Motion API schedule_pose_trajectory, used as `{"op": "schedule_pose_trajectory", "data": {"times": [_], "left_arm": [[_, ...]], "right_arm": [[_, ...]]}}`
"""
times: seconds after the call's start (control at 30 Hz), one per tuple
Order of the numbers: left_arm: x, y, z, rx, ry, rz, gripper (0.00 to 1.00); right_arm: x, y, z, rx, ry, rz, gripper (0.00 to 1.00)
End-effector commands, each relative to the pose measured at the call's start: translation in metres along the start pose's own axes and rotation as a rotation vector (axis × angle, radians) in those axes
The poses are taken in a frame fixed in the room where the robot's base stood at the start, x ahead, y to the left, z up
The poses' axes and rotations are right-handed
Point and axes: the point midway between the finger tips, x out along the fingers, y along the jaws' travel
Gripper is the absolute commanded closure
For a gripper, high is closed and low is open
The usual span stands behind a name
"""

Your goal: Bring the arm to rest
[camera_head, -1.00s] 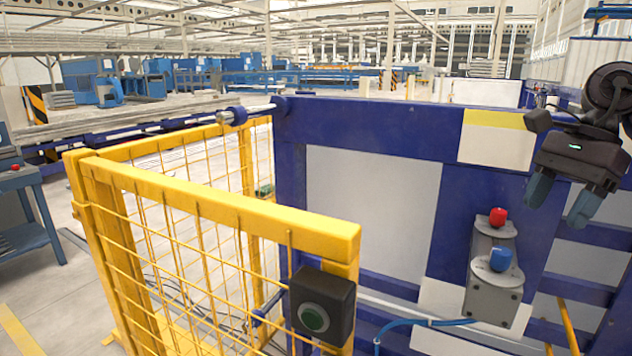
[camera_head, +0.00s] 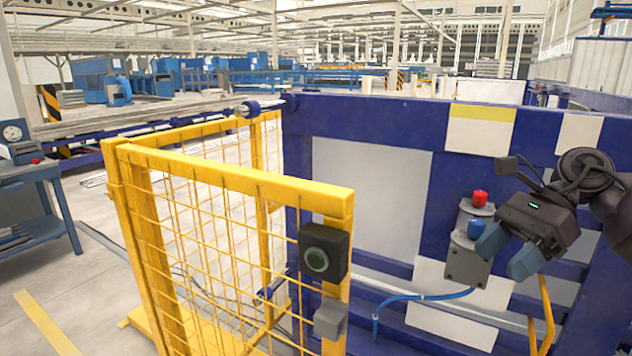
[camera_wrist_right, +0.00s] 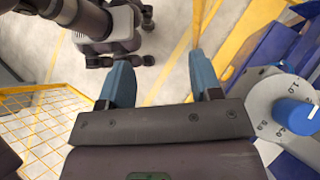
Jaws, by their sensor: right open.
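My right gripper (camera_head: 507,254) is at the right of the head view. Its two blue fingers are apart, and nothing is between them. In the right wrist view the open fingers (camera_wrist_right: 158,85) show floor and part of my own base beyond them. The gripper is just right of a grey control box with a blue knob (camera_head: 477,228) and a red knob (camera_head: 480,198). The blue knob and its numbered dial also show at the right of the wrist view (camera_wrist_right: 296,114). I cannot tell whether a finger touches the box. My left gripper is not in view.
A blue machine frame (camera_head: 380,117) fills the right side. A blue table (camera_head: 35,205) with a gauge is at the far left.

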Motion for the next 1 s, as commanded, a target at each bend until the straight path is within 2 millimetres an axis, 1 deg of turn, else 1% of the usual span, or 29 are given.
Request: {"op": "schedule_pose_trajectory", "data": {"times": [0.03, 0.1, 0.2, 0.3, 0.47, 0.57, 0.67, 0.77, 0.87, 0.97, 1.0], "left_arm": [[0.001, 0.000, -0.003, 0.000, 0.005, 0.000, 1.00], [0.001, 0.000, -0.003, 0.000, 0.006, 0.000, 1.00], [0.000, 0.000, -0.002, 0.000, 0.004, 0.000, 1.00], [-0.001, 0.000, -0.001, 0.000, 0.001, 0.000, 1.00], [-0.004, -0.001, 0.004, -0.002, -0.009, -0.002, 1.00], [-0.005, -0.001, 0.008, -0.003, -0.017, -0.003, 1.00], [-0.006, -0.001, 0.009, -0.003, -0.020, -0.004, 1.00], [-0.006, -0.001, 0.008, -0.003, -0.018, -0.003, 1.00], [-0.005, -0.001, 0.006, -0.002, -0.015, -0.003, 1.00], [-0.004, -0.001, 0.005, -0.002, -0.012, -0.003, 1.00], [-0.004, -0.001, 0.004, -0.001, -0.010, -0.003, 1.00]], "right_arm": [[0.019, -0.001, -0.002, 0.046, -0.086, 0.012, 0.42], [0.043, -0.002, -0.002, 0.124, -0.219, 0.022, 0.42], [0.074, -0.003, -0.003, 0.269, -0.427, 0.036, 0.42], [0.099, -0.004, -0.006, 0.436, -0.636, 0.052, 0.42], [0.128, -0.007, -0.019, 0.742, -0.961, 0.079, 0.42], [0.141, -0.008, -0.035, 0.950, -1.155, 0.097, 0.42], [0.154, -0.008, -0.058, 1.170, -1.348, 0.113, 0.42], [0.168, -0.004, -0.087, 1.401, -1.539, 0.132, 0.42], [0.184, 0.004, -0.121, 1.641, -1.726, 0.148, 0.42], [0.204, 0.019, -0.159, 1.885, -1.910, 0.165, 0.42], [0.213, 0.027, -0.174, 1.984, -1.984, 0.171, 0.42]]}}
